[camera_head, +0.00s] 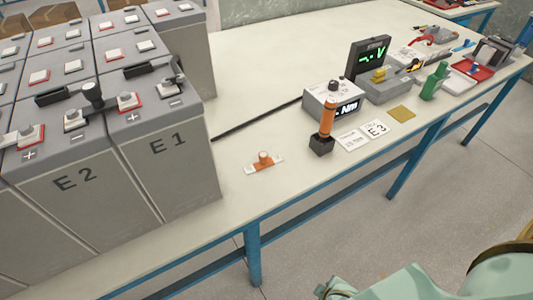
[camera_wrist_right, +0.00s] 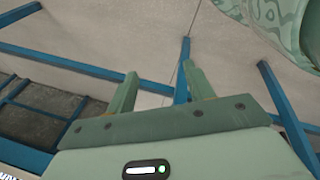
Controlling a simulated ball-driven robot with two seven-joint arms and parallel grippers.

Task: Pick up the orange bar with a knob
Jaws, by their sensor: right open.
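The orange bar with a knob (camera_head: 264,162) lies on the bench top in the head view, between the grey battery cells and the black stand. It is a small, flat piece with pale ends and an orange round knob standing up in the middle. My right gripper (camera_wrist_right: 160,86) shows in the right wrist view with its two green fingers apart and nothing between them. It points over the floor and blue bench legs, away from the bar. The bar does not show in the wrist view. My left gripper is in neither view.
Grey battery cells (camera_head: 165,165) marked E1 and E2 stand left of the bar. An orange-handled tool (camera_head: 327,116) stands upright in a black block right of it. A black rod (camera_head: 255,121) lies behind. The bench top (camera_head: 215,215) in front of the bar is clear.

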